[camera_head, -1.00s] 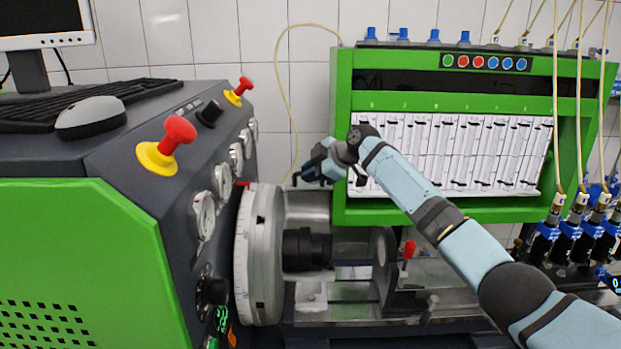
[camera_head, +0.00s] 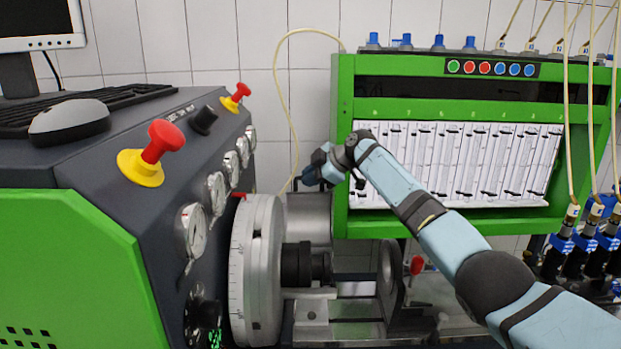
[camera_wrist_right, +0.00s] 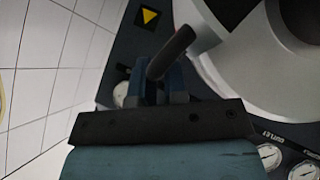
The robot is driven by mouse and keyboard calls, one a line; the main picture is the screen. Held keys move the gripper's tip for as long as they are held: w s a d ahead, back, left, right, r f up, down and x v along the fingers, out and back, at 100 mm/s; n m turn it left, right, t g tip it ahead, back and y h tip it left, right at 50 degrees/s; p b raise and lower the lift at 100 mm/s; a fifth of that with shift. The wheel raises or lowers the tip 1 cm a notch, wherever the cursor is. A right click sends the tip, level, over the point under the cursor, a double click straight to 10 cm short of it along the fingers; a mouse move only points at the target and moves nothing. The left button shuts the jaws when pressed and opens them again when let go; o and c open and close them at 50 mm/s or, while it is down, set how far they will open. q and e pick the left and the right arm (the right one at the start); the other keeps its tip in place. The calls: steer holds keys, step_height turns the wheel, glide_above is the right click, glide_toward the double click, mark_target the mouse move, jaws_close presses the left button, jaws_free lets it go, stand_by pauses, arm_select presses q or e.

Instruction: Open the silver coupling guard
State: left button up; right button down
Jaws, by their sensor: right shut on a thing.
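The silver coupling guard (camera_head: 308,218) is a grey curved metal piece behind the black coupling (camera_head: 296,265), right of the large graduated silver disc (camera_head: 258,270). My right gripper (camera_head: 308,178) is at the guard's upper edge, in front of the green panel's left side. In the right wrist view, my right gripper (camera_wrist_right: 165,84) is shut on a dark bar-like handle (camera_wrist_right: 172,52). The guard looks raised behind the coupling, which shows uncovered. My left gripper is not in view.
A dark console (camera_head: 110,165) with red knobs and gauges stands at the left. The green frame (camera_head: 343,140) with its row of white gauge tubes stands close behind my right arm. Hoses and blue fittings are at the right. A red-knobbed lever (camera_head: 416,265) stands below my forearm.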

steer(key=c, duration=1.2)
jaws_free()
steer(key=shift+o, duration=0.2)
steer(key=b+v, duration=0.2)
steer(key=v, duration=1.2)
steer(key=shift+b, duration=0.35)
steer(key=shift+f, duration=0.1)
